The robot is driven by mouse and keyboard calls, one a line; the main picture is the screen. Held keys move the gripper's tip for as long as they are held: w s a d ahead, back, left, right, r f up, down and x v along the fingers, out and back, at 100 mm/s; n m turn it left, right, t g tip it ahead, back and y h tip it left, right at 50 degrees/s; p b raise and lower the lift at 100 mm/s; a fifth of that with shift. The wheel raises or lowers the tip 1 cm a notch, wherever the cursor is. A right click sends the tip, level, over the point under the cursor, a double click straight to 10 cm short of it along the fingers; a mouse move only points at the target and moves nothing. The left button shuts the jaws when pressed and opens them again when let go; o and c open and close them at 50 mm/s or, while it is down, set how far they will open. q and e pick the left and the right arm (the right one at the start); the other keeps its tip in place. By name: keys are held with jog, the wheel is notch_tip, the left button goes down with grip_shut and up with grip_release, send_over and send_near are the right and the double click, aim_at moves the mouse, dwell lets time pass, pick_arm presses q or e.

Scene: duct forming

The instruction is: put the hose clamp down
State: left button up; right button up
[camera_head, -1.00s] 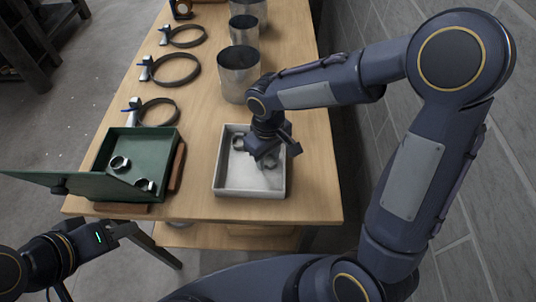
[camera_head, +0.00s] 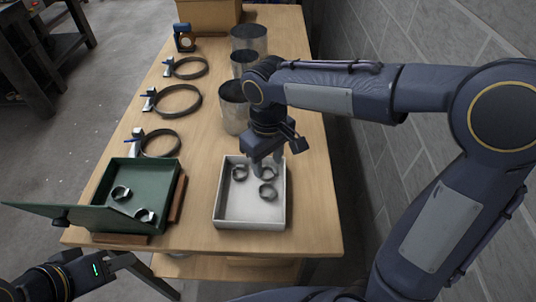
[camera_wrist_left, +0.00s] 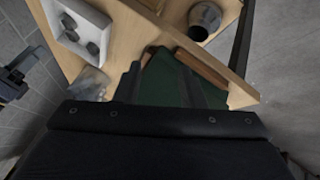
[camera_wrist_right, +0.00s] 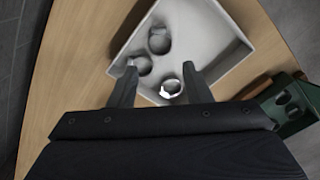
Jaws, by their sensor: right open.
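Several small ring-shaped hose clamps (camera_head: 267,192) lie in the white tray (camera_head: 250,224) at the near right of the table. The right wrist view shows three: two dark clamps (camera_wrist_right: 159,41) towards the tray's corner and a brighter one (camera_wrist_right: 171,87) between my fingertips, not gripped. My right gripper (camera_head: 266,163) is open above the tray, pointing down; it is empty in the right wrist view (camera_wrist_right: 160,82). My left gripper (camera_wrist_left: 158,82) is empty with its fingers apart, off the table's near left side.
A green box (camera_head: 103,219) with its lid open holds two small clamps, left of the tray. Large black ring clamps (camera_head: 178,101) line the table's left side. Metal cylinders (camera_head: 234,108) stand behind the tray. A block wall (camera_head: 400,40) borders the right.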

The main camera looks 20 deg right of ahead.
jog(key=s+d+m+t+y, duration=0.2)
jog(key=s+d+m, duration=0.1)
jog(key=s, duration=0.5)
jog(key=s+d+m+t+y, duration=0.1)
jog(key=s+d+m+t, duration=0.2)
jog(key=s+d, duration=0.3)
jog(key=shift+s+r+m+t+y, duration=0.35)
jog(key=shift+s+m, duration=0.25)
jog(key=shift+s, duration=0.5)
